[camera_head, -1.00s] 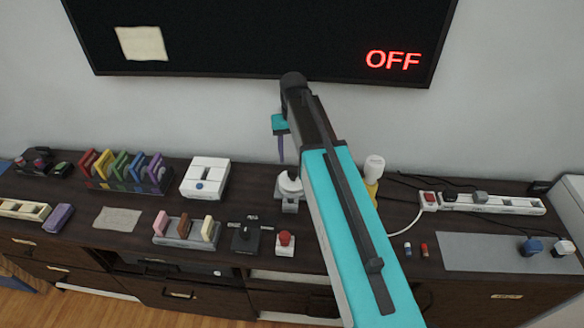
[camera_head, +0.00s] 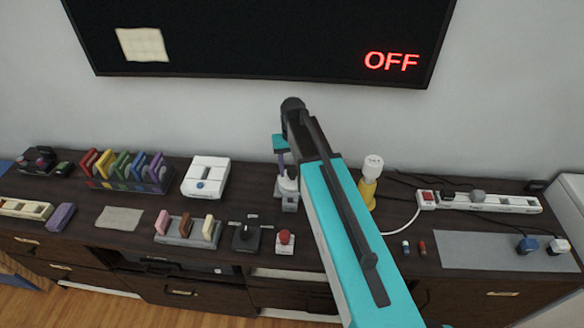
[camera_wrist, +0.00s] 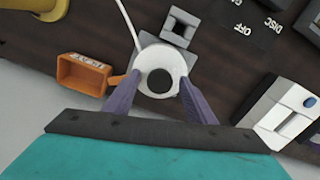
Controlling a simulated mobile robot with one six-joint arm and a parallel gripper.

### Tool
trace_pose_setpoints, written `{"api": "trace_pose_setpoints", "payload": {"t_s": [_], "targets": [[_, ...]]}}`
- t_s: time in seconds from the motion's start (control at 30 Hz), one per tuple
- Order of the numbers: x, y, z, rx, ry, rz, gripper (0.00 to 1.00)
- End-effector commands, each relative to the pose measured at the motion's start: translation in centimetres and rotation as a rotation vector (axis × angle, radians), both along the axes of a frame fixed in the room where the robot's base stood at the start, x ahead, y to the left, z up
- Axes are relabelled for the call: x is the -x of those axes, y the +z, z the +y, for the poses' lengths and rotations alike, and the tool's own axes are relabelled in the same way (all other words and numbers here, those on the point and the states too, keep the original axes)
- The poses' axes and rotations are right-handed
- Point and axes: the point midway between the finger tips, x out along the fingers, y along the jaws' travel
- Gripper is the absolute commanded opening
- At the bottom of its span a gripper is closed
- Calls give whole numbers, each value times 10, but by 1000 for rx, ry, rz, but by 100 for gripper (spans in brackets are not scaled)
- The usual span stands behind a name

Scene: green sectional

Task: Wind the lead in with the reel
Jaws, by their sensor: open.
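The reel (camera_wrist: 142,82) is a round white drum with a dark round knob (camera_wrist: 160,82) on top. It stands upright at the middle of the sideboard, and in the head view the reel (camera_head: 290,199) is partly beside my arm. A thin white lead (camera_wrist: 128,25) runs from it up and left in the wrist view. My gripper (camera_wrist: 160,88) is open, with one purple finger on each side of the drum and knob. In the head view my gripper (camera_head: 282,160) points down just above the reel. Whether the fingers touch it cannot be told.
An orange box (camera_wrist: 84,75) sits close beside the reel, and a grey square block (camera_wrist: 178,28) on its other side. A yellow-based white-topped object (camera_head: 369,188) and a power strip (camera_head: 480,201) stand right. A white box (camera_head: 205,177) stands left.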

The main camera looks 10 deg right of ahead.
Motion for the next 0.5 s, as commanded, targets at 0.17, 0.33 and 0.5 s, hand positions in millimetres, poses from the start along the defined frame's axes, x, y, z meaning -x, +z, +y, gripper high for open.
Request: {"api": "trace_pose_setpoints", "payload": {"t_s": [0.17,0.33,0.5], "targets": [[0,0,0,0,0,0,50],[0,0,0,0,1,0,27],[0,0,1,0,1,0,0]]}}
